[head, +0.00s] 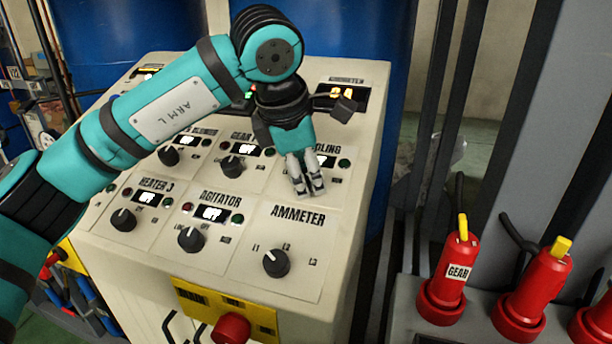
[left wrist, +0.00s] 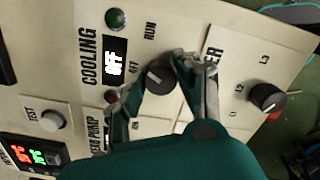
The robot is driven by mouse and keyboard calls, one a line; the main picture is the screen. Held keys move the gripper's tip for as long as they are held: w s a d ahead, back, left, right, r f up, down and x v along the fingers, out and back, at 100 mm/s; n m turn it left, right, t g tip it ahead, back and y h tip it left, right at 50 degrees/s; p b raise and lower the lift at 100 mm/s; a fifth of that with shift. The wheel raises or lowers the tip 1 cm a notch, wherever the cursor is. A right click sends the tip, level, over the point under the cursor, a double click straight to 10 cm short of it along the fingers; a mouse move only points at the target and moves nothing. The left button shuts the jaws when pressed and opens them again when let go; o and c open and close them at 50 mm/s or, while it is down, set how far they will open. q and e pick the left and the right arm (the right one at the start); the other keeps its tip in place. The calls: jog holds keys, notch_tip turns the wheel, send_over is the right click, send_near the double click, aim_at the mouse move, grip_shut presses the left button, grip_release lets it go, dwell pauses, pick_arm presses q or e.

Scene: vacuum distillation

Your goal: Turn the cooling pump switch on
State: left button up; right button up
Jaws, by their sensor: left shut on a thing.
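The cooling switch is a round black knob (left wrist: 158,78) on the beige panel (head: 312,238), with RUN and OFF marks beside it. Its small display (left wrist: 115,61) reads OFF. A green lamp (left wrist: 116,18) and a dark red lamp (left wrist: 111,97) sit at either end of the display. My left gripper (head: 309,188) points down onto the panel below the COOLING label. In the left wrist view its fingers (left wrist: 161,72) are closed around the knob, one on each side. In the head view the knob is hidden behind the fingers.
Other knobs sit close by: the ammeter knob (head: 276,263), the agitator knob (head: 191,239) and the heater 3 knob (head: 123,219). A red button (head: 231,328) is at the panel's front edge. Red valves with yellow tops (head: 449,280) stand to the right.

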pick_arm(q)
jog(key=m, duration=0.6)
jog(key=shift+m, duration=0.3)
dwell(0.4)
jog(key=o, duration=1.1)
jog(key=shift+o, duration=0.2)
jog(key=v, duration=1.2)
jog(key=shift+w, duration=0.2)
jog(key=shift+d+g, duration=0.1)
jog(key=shift+g, duration=0.2)
